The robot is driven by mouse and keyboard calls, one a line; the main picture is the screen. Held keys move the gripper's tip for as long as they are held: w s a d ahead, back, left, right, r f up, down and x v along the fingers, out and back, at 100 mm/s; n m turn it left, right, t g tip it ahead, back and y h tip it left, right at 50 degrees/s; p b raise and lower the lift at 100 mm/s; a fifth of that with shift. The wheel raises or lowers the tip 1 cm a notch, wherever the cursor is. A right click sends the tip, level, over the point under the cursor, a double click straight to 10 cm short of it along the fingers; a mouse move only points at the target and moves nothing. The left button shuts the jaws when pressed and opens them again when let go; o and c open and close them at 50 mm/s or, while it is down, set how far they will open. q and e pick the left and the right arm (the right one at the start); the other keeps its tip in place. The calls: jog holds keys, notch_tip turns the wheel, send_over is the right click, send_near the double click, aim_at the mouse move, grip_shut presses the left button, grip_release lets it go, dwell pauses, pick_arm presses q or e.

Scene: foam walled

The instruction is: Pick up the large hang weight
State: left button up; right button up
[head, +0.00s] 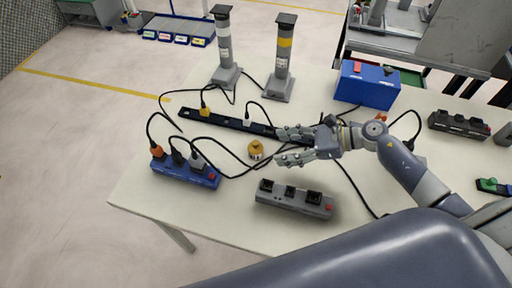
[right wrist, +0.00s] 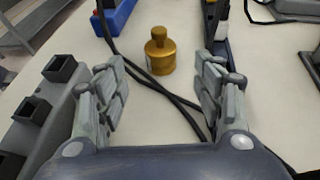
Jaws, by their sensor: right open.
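The hang weight is a small brass-coloured cylinder with a knob on top (head: 256,149), standing upright on the white table. It also shows in the right wrist view (right wrist: 160,52), ahead of the fingers and between their lines. My right gripper (head: 283,146) is open and empty, a short way to the right of the weight in the head view. In the right wrist view its two fingers (right wrist: 160,90) are spread wide with table and a black cable between them. The weight touches neither finger. My left gripper is not in view.
Black cables run across the table (head: 150,205) close to the weight. A blue power strip (head: 185,171) stands left, a grey one (head: 294,198) in front, and a long black strip (head: 228,121) behind. Two grey posts and a blue box (head: 367,84) stand at the back.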

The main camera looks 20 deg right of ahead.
aim_at(261, 148)
jog(key=shift+x, duration=1.05)
jog(key=shift+w+a+r+p, duration=0.1)
jog(key=shift+w+a+p, duration=0.15)
jog(key=shift+a+p, duration=0.35)
jog(key=p+x, duration=0.1)
jog(key=x, duration=0.2)
jog(key=shift+w+a, duration=0.1)
jog(key=shift+w, duration=0.05)
jog(key=shift+w+a+f+p, duration=0.15)
jog(key=shift+a+f+p, duration=0.15)
jog(key=shift+a, duration=0.1)
jog(key=shift+r, duration=0.1)
grip_shut()
